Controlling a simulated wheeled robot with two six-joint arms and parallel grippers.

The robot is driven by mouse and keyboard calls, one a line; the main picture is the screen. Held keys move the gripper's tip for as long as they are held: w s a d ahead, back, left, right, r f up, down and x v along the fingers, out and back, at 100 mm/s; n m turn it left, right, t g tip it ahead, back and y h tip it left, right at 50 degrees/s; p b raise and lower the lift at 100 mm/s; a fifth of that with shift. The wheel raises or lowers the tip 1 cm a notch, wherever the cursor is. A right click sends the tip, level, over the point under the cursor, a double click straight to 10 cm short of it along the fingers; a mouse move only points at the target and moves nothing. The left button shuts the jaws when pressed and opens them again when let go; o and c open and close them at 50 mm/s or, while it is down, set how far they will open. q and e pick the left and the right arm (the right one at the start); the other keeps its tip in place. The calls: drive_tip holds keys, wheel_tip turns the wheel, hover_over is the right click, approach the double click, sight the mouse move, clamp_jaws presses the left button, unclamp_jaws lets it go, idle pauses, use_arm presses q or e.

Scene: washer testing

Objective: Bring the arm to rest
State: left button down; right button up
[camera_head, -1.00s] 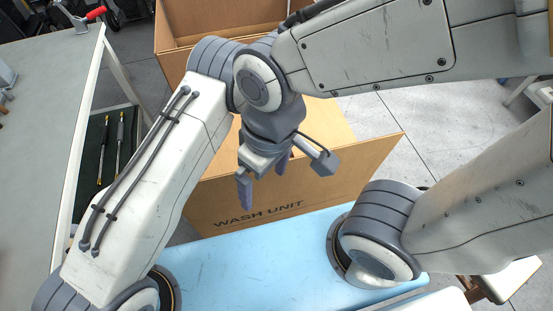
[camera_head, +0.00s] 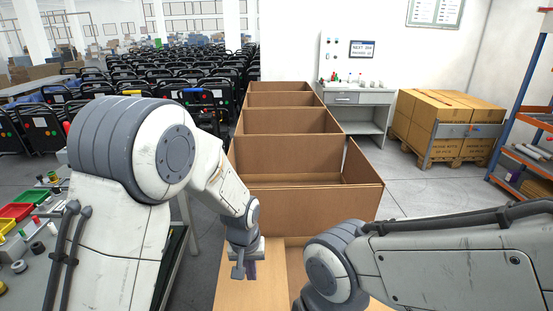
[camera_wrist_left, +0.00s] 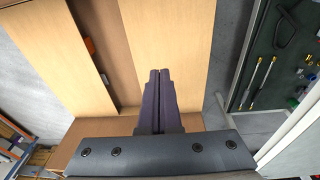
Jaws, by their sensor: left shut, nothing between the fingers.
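My left gripper (camera_head: 250,270) hangs at the end of my left arm in the head view, in front of the row of cardboard boxes and over the nearest one. It is shut and empty. In the left wrist view its two dark fingers (camera_wrist_left: 158,98) lie side by side, over the light brown flaps of an open box (camera_wrist_left: 175,45). My right arm (camera_head: 440,255) crosses the lower right of the head view. Its gripper is not in the picture.
Open cardboard boxes (camera_head: 290,195) stand in a row ahead. A table with coloured bins (camera_head: 18,212) is at the left; a tray with tools (camera_wrist_left: 280,60) shows in the wrist view. Stacked cartons (camera_head: 440,115) and a shelf rack (camera_head: 510,120) stand at the right. Grey floor lies between.

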use_arm(q)
drive_tip(key=s+a+r+t, duration=0.1)
drive_tip(key=s+a+r, duration=0.5)
drive_tip(key=s+a, duration=0.6)
drive_tip(key=s+d+r+m+g+p, duration=0.2)
drive_tip(key=s+d+r+m, duration=0.5)
drive_tip(key=s+d, duration=0.6)
drive_tip(key=shift+d+r+g+h, duration=0.25)
drive_tip(key=shift+r+g+h, duration=0.05)
drive_tip(key=shift+r, duration=0.15)
